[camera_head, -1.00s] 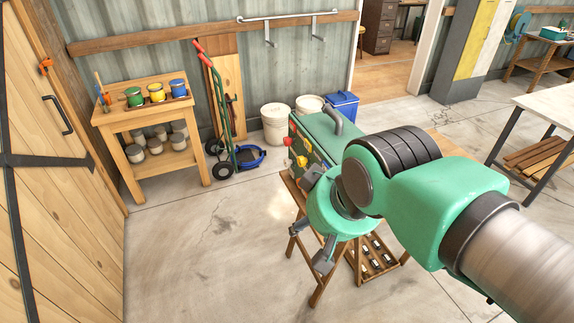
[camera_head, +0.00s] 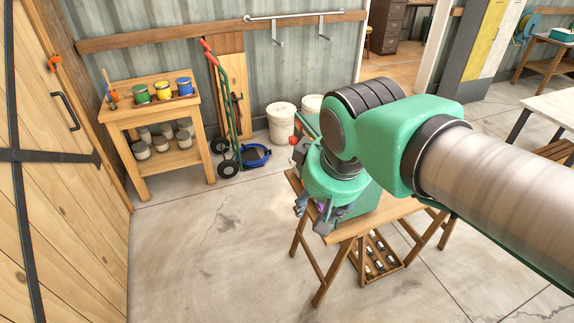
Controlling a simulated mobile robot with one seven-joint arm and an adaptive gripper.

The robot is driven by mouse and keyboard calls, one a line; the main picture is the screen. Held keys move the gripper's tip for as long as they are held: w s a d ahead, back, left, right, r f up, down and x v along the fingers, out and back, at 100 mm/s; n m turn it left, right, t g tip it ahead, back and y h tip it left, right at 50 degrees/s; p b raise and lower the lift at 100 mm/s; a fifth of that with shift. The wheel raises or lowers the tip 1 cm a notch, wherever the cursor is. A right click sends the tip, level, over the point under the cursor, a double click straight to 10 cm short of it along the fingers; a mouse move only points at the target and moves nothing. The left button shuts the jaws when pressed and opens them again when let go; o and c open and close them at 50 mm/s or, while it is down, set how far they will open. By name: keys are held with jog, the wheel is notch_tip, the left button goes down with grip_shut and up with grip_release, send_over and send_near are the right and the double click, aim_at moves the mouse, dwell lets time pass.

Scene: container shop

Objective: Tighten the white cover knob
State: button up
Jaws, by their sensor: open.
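The green machine (camera_head: 374,208) stands on a wooden trestle stand (camera_head: 402,209), mostly hidden behind my arm. A red knob (camera_head: 294,140) sticks out at its upper left. I cannot make out the white cover knob; my wrist covers most of the machine's front. My gripper (camera_head: 311,217) is low in front of the machine, pointing down and to the left, its grey fingers apart. I see nothing held between the fingers. I cannot tell whether they touch the machine.
A wooden shelf table (camera_head: 150,115) with paint cans stands at the back left, beside a green hand truck (camera_head: 229,120) and a white bucket (camera_head: 281,122). A wooden door (camera_head: 60,220) is at the left. The concrete floor (camera_head: 210,250) in front is clear.

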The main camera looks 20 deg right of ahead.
jog(key=w+d+n+g+h, duration=0.2)
jog(key=w+d, duration=0.1)
jog(key=w, duration=0.7)
jog(key=w+d+n+g+h, duration=0.2)
jog(key=w+d, duration=0.1)
jog(key=w, duration=0.8)
jog(key=w+d+f+n+h+b, duration=0.1)
jog(key=w+f, duration=0.2)
jog(key=w, duration=0.3)
jog(key=w+f+n+g+h, duration=0.1)
jog(key=w+f+n+h, duration=0.15)
jog(key=w, duration=0.35)
jog(key=w+d+f+h+b, duration=0.1)
jog(key=w+f, duration=0.3)
jog(key=w, duration=0.2)
jog(key=w+a+f+n+h, duration=0.3)
jog(key=w+f+n+h, duration=0.25)
jog(key=w+f, duration=1.45)
jog(key=n+h, duration=0.2)
jog(key=h, duration=0.1)
send_near(290, 163)
jog(key=a, duration=0.5)
jog(key=shift+s+a+b, duration=0.1)
jog(key=shift+a+b, duration=0.15)
jog(key=shift+b, duration=0.15)
jog(key=shift+m, duration=0.3)
jog(key=d+b, duration=0.1)
jog(key=d, duration=1.2)
jog(key=shift+d, duration=0.4)
